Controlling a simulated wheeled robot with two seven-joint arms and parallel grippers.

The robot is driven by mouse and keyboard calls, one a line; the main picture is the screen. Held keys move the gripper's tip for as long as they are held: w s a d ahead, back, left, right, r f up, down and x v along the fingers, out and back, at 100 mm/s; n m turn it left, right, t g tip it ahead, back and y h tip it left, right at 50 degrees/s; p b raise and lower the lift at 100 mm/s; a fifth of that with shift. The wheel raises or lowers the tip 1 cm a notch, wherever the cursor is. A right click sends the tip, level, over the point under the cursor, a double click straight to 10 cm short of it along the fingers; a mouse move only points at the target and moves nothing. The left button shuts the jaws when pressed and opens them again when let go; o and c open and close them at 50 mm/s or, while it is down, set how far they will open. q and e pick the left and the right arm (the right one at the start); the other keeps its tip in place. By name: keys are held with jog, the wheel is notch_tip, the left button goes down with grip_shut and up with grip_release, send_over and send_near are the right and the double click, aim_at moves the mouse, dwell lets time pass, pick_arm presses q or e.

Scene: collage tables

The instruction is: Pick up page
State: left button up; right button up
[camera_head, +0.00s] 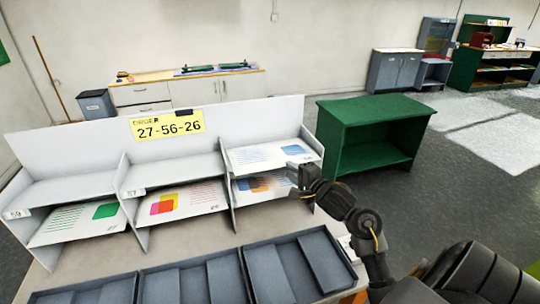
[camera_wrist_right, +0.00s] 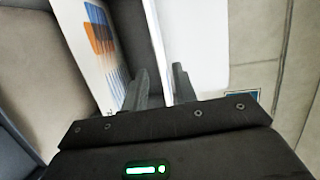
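A white page with a blue square (camera_head: 262,156) lies in the upper right compartment of the white shelf unit (camera_head: 60,151). Below it is a page with orange and blue shapes (camera_head: 258,185), which also shows in the right wrist view (camera_wrist_right: 98,45). Other pages lie in the lower row: one with a green shape (camera_head: 78,223) at left, one with red and yellow shapes (camera_head: 184,201) in the middle. My right gripper (camera_head: 298,175) is at the front edge of the right column. Its fingers (camera_wrist_right: 160,85) are apart, with a pale edge seen between them. My left gripper is not in view.
Dark grey trays (camera_head: 233,277) stand in a row in front of the shelf unit. A yellow sign (camera_head: 168,126) on the unit reads 27-56-26. The upper left and upper middle compartments look empty. A green cabinet (camera_head: 372,109) stands behind at right.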

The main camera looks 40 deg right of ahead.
aim_at(283, 166)
jog(key=shift+w+d+f+p, duration=0.1)
jog(key=shift+w+f+p, duration=0.15)
jog(key=shift+w, duration=1.05)
jog(key=shift+w+d+f+p, duration=0.1)
jog(key=shift+w+f, duration=0.15)
jog(key=shift+w, duration=1)
jog(key=shift+s, duration=0.1)
grip_shut()
